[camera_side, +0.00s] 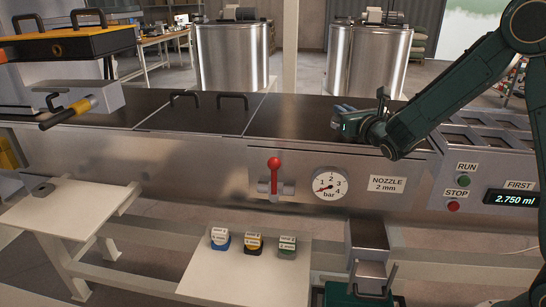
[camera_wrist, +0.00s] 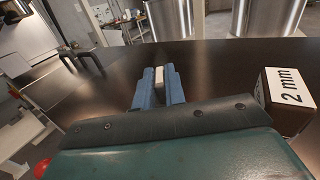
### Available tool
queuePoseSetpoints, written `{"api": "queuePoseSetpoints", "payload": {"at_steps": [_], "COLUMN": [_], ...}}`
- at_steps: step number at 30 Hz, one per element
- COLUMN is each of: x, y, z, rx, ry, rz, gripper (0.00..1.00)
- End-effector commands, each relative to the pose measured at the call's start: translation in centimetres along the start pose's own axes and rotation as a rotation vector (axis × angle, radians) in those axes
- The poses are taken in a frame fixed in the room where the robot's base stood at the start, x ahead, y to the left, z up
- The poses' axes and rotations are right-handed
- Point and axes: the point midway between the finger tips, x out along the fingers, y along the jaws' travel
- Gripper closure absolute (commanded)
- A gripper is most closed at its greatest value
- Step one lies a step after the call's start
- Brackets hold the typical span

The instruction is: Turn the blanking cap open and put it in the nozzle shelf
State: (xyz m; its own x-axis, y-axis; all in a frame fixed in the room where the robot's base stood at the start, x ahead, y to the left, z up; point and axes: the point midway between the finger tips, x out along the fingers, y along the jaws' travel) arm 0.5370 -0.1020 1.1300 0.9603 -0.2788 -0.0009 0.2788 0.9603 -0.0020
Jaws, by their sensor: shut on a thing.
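My gripper (camera_side: 345,125) is above the dark deck, in front of the tanks. In the wrist view its blue-grey fingers (camera_wrist: 158,88) are shut on a small pale piece (camera_wrist: 159,75). Most of this piece is hidden between the fingers, so I cannot tell whether it is the blanking cap. A dark block marked 2 mm (camera_wrist: 288,98) shows right of the fingers.
The dark deck (camera_side: 220,105) has handles along it. A red-knobbed lever (camera_side: 274,166), a pressure dial (camera_side: 330,184) and a NOZZLE 2 mm sign (camera_side: 387,184) are on the front panel. RUN and STOP buttons (camera_side: 453,206) are at right. A low bench (camera_side: 70,220) stands at left.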

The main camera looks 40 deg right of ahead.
Motion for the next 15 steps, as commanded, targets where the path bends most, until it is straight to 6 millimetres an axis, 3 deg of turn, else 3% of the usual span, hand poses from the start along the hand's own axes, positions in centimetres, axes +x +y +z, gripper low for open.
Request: {"api": "queuePoseSetpoints", "payload": {"at_steps": [13,14,15], "x": [-0.2,-0.2,-0.19], "y": [0.0,0.0,0.0], "z": [-0.36,-0.37,-0.35], "rx": [0.002,0.002,0.002], "ry": [0.009,0.009,0.008], "rz": [0.021,0.021,0.021], "gripper": [1.0,0.82,0.74]}}
